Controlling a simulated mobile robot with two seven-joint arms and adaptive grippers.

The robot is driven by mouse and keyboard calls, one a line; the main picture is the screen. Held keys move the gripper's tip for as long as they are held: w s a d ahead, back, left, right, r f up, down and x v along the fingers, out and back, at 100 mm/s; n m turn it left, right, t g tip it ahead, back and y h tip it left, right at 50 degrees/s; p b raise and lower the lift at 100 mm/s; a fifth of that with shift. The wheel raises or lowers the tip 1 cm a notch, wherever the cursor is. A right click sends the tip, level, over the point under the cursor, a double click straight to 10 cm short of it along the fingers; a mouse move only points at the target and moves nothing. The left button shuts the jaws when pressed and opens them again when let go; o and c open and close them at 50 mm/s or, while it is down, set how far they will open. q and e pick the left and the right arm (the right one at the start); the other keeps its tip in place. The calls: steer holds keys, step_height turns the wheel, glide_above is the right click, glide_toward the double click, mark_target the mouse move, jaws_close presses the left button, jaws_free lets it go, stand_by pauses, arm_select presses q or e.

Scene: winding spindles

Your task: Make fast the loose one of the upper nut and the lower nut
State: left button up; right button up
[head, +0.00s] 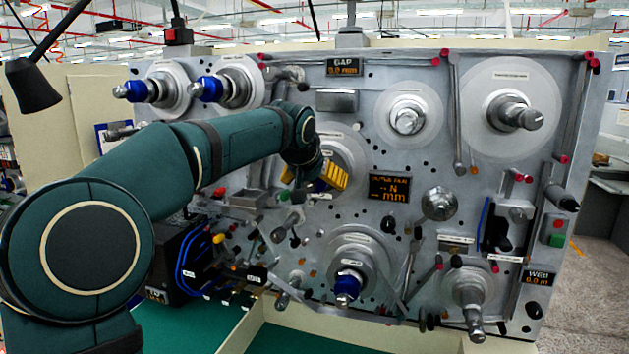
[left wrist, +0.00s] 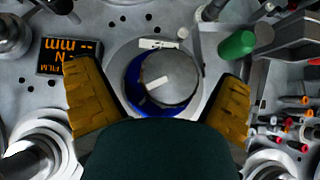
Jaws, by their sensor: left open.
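The blue upper nut (head: 320,186) sits on the middle spindle, mostly hidden by my left gripper (head: 334,177) in the head view. In the left wrist view the upper nut (left wrist: 137,88) shows as a blue ring behind a grey round spindle end (left wrist: 168,78) with a white mark. My left gripper's yellow fingers stand open on either side of it, with visible gaps. I cannot tell which nut is loose. My right gripper is not in view.
Two more blue nuts are on the upper left spindles (head: 168,88). A green-tipped peg (left wrist: 238,44) sticks out close to the right finger. A small grey tray (head: 252,199) and several rods project from the panel (head: 390,75). An orange display (head: 389,188) is right of the gripper.

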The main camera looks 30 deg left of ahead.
arm_select(q)
steer(key=c, duration=1.2)
steer(key=m+y+b, duration=0.1)
steer(key=y+b, duration=0.1)
steer(key=y, duration=0.1)
steer(key=shift+f+m+g, duration=0.1)
steer(key=shift+m+g, duration=0.2)
steer(key=shift+m, duration=0.1)
steer(key=m+y+b, duration=0.1)
steer(key=y+b, duration=0.2)
steer(key=shift+m, duration=0.3)
steer(key=m+y+b, duration=0.2)
steer(key=y+b, duration=0.1)
steer(key=b, duration=0.1)
steer(key=shift+m+y+b, duration=0.3)
steer(key=shift+y+b, duration=0.1)
steer(key=shift+a+m+t+y+b, duration=0.1)
steer(key=shift+m+t+y+b, duration=0.4)
steer(key=shift+m+y+b, duration=0.65)
steer(key=shift+n, duration=0.25)
